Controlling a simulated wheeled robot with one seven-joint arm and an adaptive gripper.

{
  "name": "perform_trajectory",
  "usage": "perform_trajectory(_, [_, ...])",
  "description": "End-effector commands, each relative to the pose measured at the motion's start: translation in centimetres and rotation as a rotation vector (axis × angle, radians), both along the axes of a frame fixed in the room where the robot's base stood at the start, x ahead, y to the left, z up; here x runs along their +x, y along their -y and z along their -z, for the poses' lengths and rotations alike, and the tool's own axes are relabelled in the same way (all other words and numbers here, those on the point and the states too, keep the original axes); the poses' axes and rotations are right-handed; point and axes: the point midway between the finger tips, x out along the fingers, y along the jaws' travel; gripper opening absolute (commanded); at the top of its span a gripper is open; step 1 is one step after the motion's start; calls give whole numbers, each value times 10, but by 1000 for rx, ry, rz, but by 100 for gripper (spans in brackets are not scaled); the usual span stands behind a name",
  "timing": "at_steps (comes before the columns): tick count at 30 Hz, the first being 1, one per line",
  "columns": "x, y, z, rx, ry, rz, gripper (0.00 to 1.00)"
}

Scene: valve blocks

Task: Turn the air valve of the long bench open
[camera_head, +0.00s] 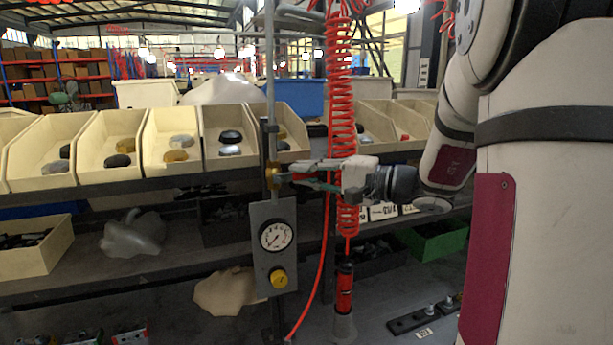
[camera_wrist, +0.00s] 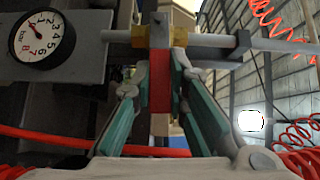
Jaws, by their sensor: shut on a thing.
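The air valve has a brass body (camera_head: 272,176) on a thin grey vertical pipe (camera_head: 270,70), above a grey panel (camera_head: 262,212) with a round pressure gauge (camera_head: 277,235). In the wrist view the brass body (camera_wrist: 141,37) sits on the pipe, and a red lever (camera_wrist: 159,82) runs crosswise to the pipe. My gripper (camera_head: 290,172) reaches the valve from the right. Its two fingers (camera_wrist: 161,70) are shut on the red lever, one on each side. In the head view the fingers hide most of the lever. The gauge (camera_wrist: 42,40) also shows in the wrist view.
A coiled red hose (camera_head: 341,90) hangs just right of the valve, close to my gripper. A yellow knob (camera_head: 279,278) sits under the gauge. Cream bins (camera_head: 110,140) with stones line the shelf behind. A green crate (camera_head: 435,240) stands lower right.

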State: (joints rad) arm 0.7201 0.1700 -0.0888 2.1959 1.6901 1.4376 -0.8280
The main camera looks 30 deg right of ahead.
Motion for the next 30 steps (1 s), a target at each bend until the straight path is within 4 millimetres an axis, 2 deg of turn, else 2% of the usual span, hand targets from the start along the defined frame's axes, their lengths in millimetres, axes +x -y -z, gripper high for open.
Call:
perform_trajectory(8, [1,-2,-9,-173,-34,-1,0])
perform_trajectory(30, [4,-21,-43,-811,-163,1,0])
